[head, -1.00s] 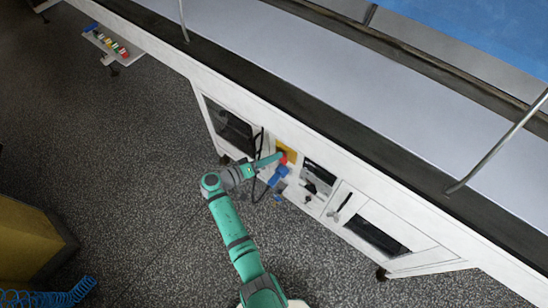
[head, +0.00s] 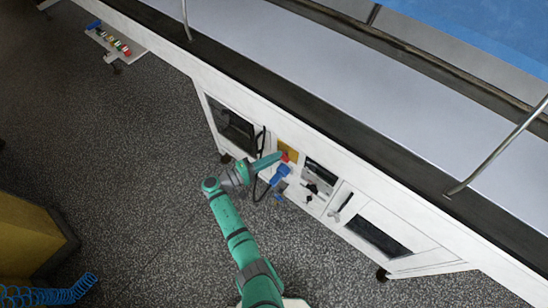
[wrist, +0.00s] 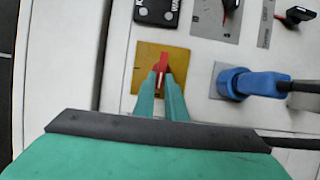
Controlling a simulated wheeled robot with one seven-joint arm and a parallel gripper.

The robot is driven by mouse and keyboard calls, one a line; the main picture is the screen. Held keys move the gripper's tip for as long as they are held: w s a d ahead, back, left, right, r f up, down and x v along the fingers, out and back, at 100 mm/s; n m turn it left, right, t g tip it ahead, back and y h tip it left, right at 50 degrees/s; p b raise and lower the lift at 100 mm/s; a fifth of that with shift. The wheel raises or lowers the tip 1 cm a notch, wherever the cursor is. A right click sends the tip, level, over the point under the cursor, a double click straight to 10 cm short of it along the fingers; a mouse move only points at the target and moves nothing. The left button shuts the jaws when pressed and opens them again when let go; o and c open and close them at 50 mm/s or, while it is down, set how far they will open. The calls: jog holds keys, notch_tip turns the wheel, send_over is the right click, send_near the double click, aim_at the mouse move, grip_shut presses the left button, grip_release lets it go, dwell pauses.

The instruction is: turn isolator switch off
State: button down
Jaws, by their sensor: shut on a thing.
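The isolator switch is a red handle (wrist: 162,68) on a yellow plate (wrist: 180,60) on the white machine front. In the wrist view the handle stands about upright, leaning slightly. My gripper (wrist: 163,82) is shut on the lower part of the red handle, one green finger at each side. In the head view the yellow plate (head: 288,150) and a bit of the red handle (head: 285,157) show at the tip of my arm. The rest of the handle is hidden there by my gripper.
A blue plug (wrist: 250,84) with a dark cable sits just right of the switch. A black label plate (wrist: 157,11) is above, and other black and red knobs (wrist: 300,14) are at the upper right. A black door handle (head: 345,203) stands out further right.

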jog(key=shift+w+d, duration=0.2)
jog(key=shift+d, duration=0.2)
jog(key=c, duration=1.8)
grip_release()
jog(key=shift+c, duration=0.2)
jog(key=v, duration=1.1)
jog(key=shift+w, duration=0.1)
